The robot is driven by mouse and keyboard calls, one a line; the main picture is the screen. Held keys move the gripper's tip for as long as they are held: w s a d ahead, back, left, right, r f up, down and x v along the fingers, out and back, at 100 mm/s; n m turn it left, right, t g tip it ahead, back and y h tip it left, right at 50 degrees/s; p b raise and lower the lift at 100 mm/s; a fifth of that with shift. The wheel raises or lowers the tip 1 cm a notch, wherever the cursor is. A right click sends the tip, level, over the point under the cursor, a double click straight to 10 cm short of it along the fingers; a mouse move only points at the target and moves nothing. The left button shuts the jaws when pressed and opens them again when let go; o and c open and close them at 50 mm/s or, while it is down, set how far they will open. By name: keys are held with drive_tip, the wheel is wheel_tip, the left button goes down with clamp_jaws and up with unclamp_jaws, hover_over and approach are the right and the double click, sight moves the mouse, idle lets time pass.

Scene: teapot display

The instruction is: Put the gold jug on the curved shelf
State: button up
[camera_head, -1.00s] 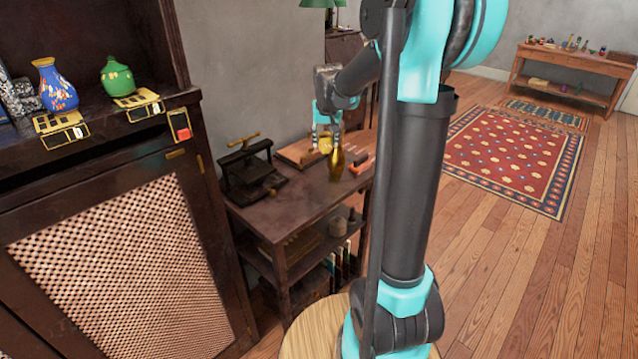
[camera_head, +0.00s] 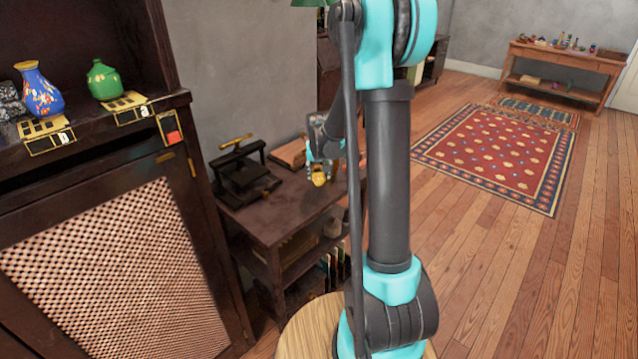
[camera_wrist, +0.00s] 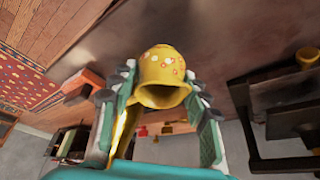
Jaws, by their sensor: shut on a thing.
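The gold jug (camera_wrist: 162,72) is yellow with small painted flowers. In the wrist view it lies between my gripper's (camera_wrist: 161,82) two fingers, its open mouth towards the camera. My gripper is shut on it. In the head view the jug (camera_head: 319,179) shows below my gripper (camera_head: 322,164), over the small dark table (camera_head: 275,219). I cannot tell whether it is clear of the tabletop. A shiny gold strip (camera_wrist: 121,132) shows beside the left finger; I cannot tell what it belongs to. I cannot pick out a curved shelf.
A dark cabinet at left holds a blue vase (camera_head: 40,90) and a green pot (camera_head: 103,80) on its ledge. A black press (camera_head: 240,172) stands on the small table. A patterned rug (camera_head: 497,157) and a far wooden table (camera_head: 560,72) are at right.

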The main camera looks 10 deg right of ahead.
sight(319, 182)
drive_tip(key=shift+f, duration=2.1)
drive_tip(key=o, duration=1.3)
drive_tip(key=shift+f, duration=0.1)
